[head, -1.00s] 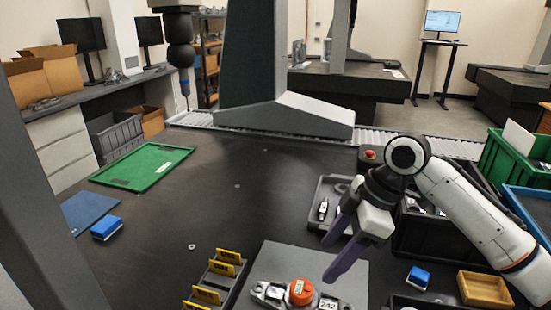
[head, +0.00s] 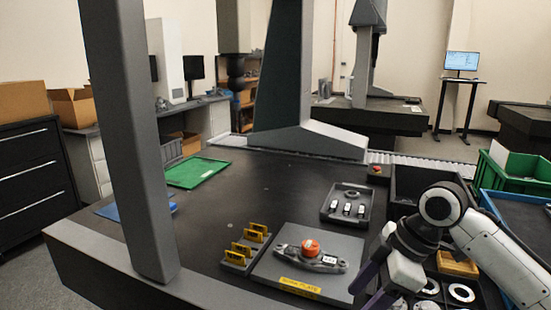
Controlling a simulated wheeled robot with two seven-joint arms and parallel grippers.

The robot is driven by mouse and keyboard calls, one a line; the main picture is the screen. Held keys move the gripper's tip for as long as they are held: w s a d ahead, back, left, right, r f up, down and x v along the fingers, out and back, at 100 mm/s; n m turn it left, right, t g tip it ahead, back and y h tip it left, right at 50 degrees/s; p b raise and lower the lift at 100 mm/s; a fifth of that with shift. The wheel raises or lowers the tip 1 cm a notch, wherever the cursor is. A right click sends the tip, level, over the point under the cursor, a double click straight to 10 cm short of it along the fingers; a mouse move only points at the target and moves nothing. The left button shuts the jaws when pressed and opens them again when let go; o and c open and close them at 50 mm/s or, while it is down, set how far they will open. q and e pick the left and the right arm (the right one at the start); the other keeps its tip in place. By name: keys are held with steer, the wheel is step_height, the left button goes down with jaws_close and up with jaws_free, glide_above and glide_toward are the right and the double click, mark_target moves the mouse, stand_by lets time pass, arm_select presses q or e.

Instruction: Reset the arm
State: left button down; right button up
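My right arm comes in from the right edge. Its gripper (head: 364,297) points down and to the left at the lower right of the table. Its two purple fingers look spread apart with nothing between them, though the lower tips reach near the picture's bottom edge. It is beside the right edge of a grey plate (head: 275,272). On the plate lies a metal part (head: 329,262) with an orange knob (head: 310,247) on top. My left arm and gripper are not in view.
A rack with yellow tabs (head: 240,249) stands left of the plate. A grey tray (head: 339,219) with small parts lies behind it. A black bin (head: 410,181) and a yellow box (head: 457,263) flank my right arm. A grey upright (head: 128,130) crosses the left side. The table's middle is clear.

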steer(key=s+a+f+m+t+y, duration=0.1)
steer(key=s+a+f+m+t, duration=0.15)
steer(key=f, duration=0.75)
steer(key=s+a+f+m+t+y, duration=0.1)
steer(key=a+f+m, duration=0.3)
steer(key=f, duration=0.6)
steer(key=s+d+f+m+t+h, duration=0.2)
steer(key=s+f, duration=0.3)
steer(key=s, duration=0.4)
steer(key=s+d+f+m+t+h, duration=0.2)
steer(key=s+d+f+m, duration=0.2)
steer(key=s, duration=0.4)
steer(key=shift+s+d+f+m, duration=0.35)
steer(key=shift+d+f, duration=0.35)
steer(key=shift+f, duration=0.2)
steer(key=shift+c, duration=0.3)
